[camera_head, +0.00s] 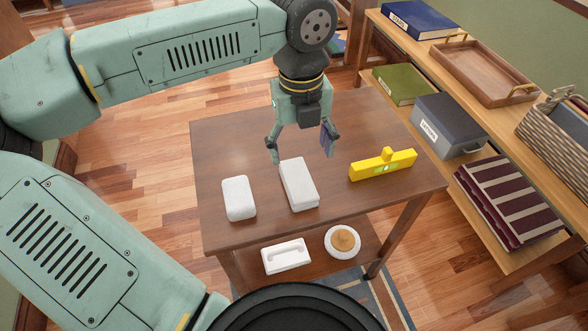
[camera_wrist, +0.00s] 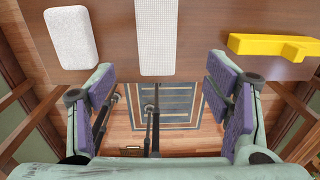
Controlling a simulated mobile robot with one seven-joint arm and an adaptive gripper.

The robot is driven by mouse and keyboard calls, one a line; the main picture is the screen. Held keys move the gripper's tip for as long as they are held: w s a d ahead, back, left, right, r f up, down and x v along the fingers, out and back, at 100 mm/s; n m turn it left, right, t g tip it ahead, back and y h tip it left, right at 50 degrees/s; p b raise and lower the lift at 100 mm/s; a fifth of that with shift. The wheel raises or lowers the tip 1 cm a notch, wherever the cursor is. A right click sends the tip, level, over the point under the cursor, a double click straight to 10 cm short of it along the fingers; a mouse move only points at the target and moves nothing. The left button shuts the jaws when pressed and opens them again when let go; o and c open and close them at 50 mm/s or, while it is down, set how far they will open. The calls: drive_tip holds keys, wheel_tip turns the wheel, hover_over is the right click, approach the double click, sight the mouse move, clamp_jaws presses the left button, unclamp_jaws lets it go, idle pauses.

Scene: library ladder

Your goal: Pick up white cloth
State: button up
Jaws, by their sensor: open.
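Two white block-like items lie on the brown table (camera_head: 225,140). The middle one, a longer white piece with a fine woven-looking dotted surface (camera_head: 298,184), looks like folded cloth; it shows at the top centre of the wrist view (camera_wrist: 157,38). The left one is a rounded, speckled white block (camera_head: 239,198), also at the wrist view's upper left (camera_wrist: 71,37). I cannot tell for certain which is the white cloth. My gripper (camera_head: 301,150) is open and empty, its fingers above the table behind the middle piece in the head view. The wrist view shows its purple pads (camera_wrist: 173,105) wide apart.
A yellow level-like tool (camera_head: 383,166) lies on the table's right side. A wooden shelf unit (camera_head: 465,95) with books, boxes and a basket stands right.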

hover_over(298, 178)
drive_tip(key=f, duration=0.3)
drive_tip(key=f+p, duration=0.1)
drive_tip(key=f, duration=0.1)
drive_tip(key=shift+s+f, duration=0.2)
drive_tip(key=shift+s, duration=0.2)
drive_tip(key=shift+w+f+p, duration=0.2)
drive_tip(key=shift+f+p, duration=0.3)
drive_tip(key=shift+f, duration=0.9)
drive_tip(key=shift+w+f+p, duration=0.15)
drive_tip(key=shift+f+p, duration=0.3)
drive_tip(key=shift+f, duration=0.95)
drive_tip(key=c, duration=1.1)
drive_tip(key=shift+r, duration=0.1)
drive_tip(key=shift+c, duration=0.2)
drive_tip(key=shift+r+b, duration=0.35)
drive_tip(key=shift+r, duration=0.1)
wheel_tip(298, 178, up, 2)
drive_tip(key=shift+w+r+b, duration=0.1)
drive_tip(key=shift+b, duration=0.45)
drive_tip(key=s+d+r+b, duration=0.1)
drive_tip(key=s+d+b, duration=0.2)
drive_tip(key=s, duration=0.4)
drive_tip(key=s+d+b, duration=0.3)
drive_tip(key=s+b, duration=0.1)
drive_tip(key=s, duration=0.4)
drive_tip(key=shift+r+b, duration=0.35)
drive_tip(key=shift+r, duration=0.05)
